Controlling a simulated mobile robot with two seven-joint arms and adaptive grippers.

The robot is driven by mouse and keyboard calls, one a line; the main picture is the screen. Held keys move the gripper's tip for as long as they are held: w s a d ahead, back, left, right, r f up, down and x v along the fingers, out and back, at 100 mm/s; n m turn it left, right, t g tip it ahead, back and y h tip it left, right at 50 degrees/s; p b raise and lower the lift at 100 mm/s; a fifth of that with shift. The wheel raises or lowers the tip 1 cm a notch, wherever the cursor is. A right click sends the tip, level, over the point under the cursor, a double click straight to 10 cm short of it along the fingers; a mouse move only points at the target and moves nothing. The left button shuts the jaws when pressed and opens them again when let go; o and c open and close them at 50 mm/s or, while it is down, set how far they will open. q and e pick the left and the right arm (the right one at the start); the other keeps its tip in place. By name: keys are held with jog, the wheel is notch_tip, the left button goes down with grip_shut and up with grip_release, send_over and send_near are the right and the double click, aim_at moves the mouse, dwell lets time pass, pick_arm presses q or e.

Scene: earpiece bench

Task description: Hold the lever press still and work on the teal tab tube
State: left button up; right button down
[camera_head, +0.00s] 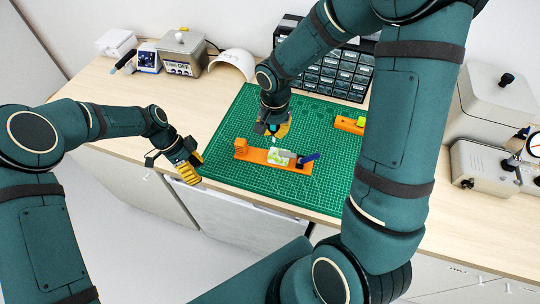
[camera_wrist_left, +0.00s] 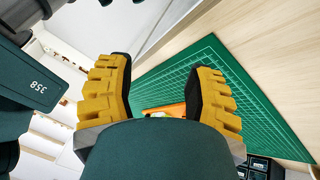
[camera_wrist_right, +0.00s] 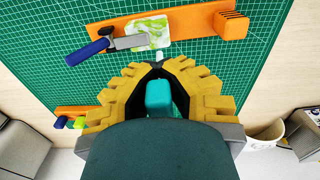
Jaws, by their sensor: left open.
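The lever press (camera_head: 262,156) is a long orange base with a ribbed orange block at its left end, a grey lever and a dark blue handle. It lies on the green mat, and it also shows in the right wrist view (camera_wrist_right: 190,22). A white-and-green patterned piece (camera_wrist_right: 153,30) sits under its lever. My right gripper (camera_wrist_right: 158,72) is shut on the teal tab tube (camera_wrist_right: 159,96), just behind the press; a pale tip points toward the press. My left gripper (camera_head: 188,168) is open and empty, left of the press, near the table's front edge.
A second orange holder (camera_head: 347,125) with green and yellow parts lies on the mat (camera_head: 225,160) at right. A dark drawer cabinet (camera_head: 340,75) stands behind.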

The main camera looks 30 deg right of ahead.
aim_at(236, 140)
pick_arm(q)
jog(key=w+d+r+m, duration=0.1)
jog(key=d+r, duration=0.1)
jog(key=d, duration=0.2)
jog(key=w+d+r+m, duration=0.2)
jog(key=d, duration=0.2)
jog(key=w+d+r+m+h, duration=0.1)
jog(key=d+r+m, duration=0.1)
jog(key=d, duration=0.3)
jog(key=shift+w+r+t, duration=0.2)
jog(key=shift+t, duration=0.1)
jog(key=shift+x, duration=3.9)
jog(key=shift+f, duration=0.1)
grip_shut()
